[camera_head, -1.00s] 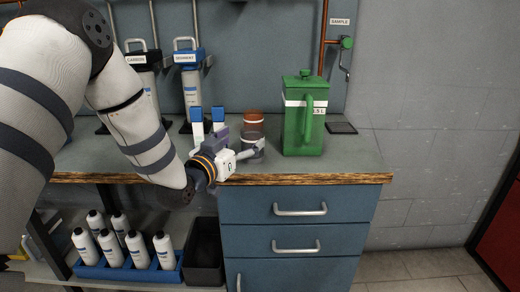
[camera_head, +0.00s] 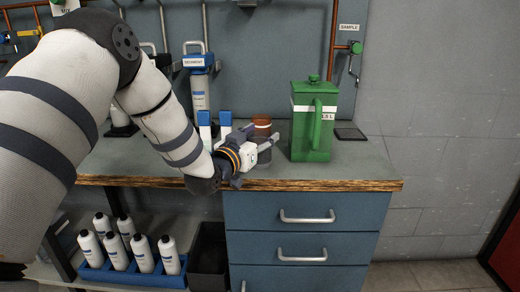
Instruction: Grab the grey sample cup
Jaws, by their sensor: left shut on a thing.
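The grey sample cup (camera_head: 263,154) stands at the counter's front part, partly hidden by my left gripper (camera_head: 266,144). The gripper's arm comes in from the left, and its fingers are shut on the grey cup. The cup looks upright; I cannot tell whether it touches the counter. A brown cup (camera_head: 262,122) with a pale band stands just behind it. My right gripper is out of view.
A green lidded jug (camera_head: 303,140) stands close to the right of the cups on the counter (camera_head: 350,171). Two blue-topped white items (camera_head: 205,118) stand to the left. Drawers (camera_head: 307,215) are below.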

